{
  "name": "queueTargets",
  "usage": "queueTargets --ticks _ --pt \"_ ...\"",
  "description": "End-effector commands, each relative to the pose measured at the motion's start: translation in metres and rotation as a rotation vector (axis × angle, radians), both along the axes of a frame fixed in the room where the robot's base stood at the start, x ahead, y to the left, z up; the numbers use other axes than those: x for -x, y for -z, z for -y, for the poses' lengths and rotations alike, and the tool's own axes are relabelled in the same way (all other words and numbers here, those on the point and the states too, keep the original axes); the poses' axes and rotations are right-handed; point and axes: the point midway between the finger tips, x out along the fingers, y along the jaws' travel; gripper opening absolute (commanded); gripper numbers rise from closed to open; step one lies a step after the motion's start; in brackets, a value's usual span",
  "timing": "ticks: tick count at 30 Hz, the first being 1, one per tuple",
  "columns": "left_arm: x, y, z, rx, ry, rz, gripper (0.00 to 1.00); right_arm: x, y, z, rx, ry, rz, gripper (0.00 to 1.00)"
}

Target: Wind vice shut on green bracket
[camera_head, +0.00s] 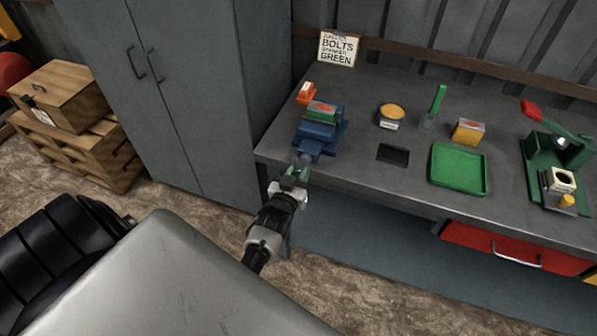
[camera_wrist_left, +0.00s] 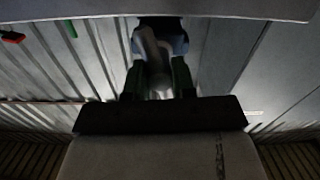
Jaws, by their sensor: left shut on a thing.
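The blue vice (camera_head: 319,138) stands at the left front of the grey workbench. The green bracket (camera_head: 322,108) sits at the vice's upper jaws, with a red patch on top; I cannot tell whether the jaws touch it. My left gripper (camera_head: 297,173) is in front of the vice at the bench edge, shut on the vice handle (camera_head: 304,159). In the left wrist view, the two dark fingers (camera_wrist_left: 160,85) are on either side of the grey handle (camera_wrist_left: 152,50), with blue of the vice behind. My right gripper is not in view.
On the workbench (camera_head: 365,165) are an orange block (camera_head: 306,93), a yellow-topped tin (camera_head: 392,112), a green brush (camera_head: 436,105), a yellow box (camera_head: 468,131), a green tray (camera_head: 459,169) and a green press (camera_head: 553,150). A grey cabinet (camera_head: 185,90) stands left of the bench.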

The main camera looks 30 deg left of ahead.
Motion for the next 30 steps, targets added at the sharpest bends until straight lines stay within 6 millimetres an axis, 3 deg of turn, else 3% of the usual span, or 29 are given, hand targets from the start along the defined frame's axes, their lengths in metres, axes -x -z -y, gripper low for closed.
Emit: queueTargets --ticks 15,30 --pt "0.0003 0.0015 0.0002 -0.447 0.001 -0.109 0.01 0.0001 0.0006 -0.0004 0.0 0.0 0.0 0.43" --pt "0.0006 0.0016 -0.0002 -0.65 0.002 -0.159 0.06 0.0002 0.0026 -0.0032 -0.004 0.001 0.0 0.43"
